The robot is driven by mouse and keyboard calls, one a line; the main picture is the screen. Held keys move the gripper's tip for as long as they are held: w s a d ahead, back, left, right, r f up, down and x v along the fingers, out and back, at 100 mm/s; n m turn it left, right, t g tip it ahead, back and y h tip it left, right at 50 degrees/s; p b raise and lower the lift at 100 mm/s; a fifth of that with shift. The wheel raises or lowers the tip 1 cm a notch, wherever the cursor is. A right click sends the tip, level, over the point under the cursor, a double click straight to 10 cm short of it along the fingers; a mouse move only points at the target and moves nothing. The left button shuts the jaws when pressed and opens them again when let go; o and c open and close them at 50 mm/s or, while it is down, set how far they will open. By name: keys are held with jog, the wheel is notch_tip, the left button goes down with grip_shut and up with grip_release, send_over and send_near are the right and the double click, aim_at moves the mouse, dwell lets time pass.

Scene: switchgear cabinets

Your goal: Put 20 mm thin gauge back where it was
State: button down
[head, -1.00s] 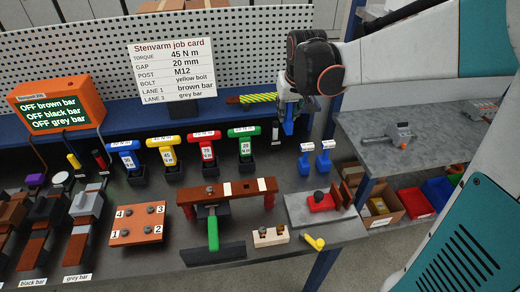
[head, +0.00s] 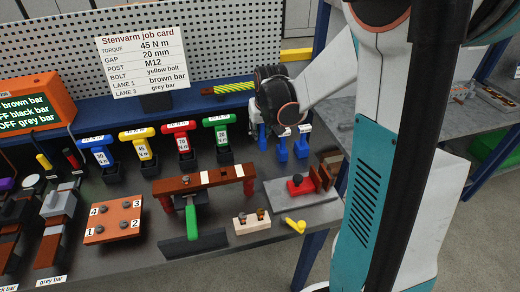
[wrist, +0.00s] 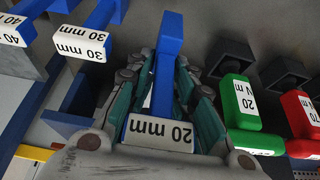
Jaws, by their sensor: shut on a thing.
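My gripper (wrist: 163,65) is shut on the blue 20 mm gauge (wrist: 158,132), its teal fingers on both sides of the gauge. In the head view my gripper (head: 264,122) is low at the back right of the bench, partly hidden by my wrist. The held gauge (head: 262,138) shows below it, just left of two standing blue gauges. Its lower end is near the bench top; I cannot tell whether it touches or sits in a holder. The neighbouring 30 mm gauge (wrist: 85,42) is left of my fingers in the wrist view, apart from them.
The second standing blue gauge (head: 302,142) is at the right. The green-handled driver (head: 222,135) stands close to my gripper's left, beside the red one (head: 181,140).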

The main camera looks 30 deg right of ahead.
aim_at(263, 137)
jog(key=shift+f+b, duration=0.9)
jog(key=shift+f, duration=2.5)
jog(key=shift+f, duration=0.25)
jog(key=c, duration=1.3)
grip_release()
jog(key=shift+r, duration=0.1)
jog(key=shift+r, duration=0.15)
jog(key=p+v, duration=0.3)
jog(key=v, duration=0.9)
jog(key=shift+s+p, duration=0.1)
jog(key=shift+p, duration=0.3)
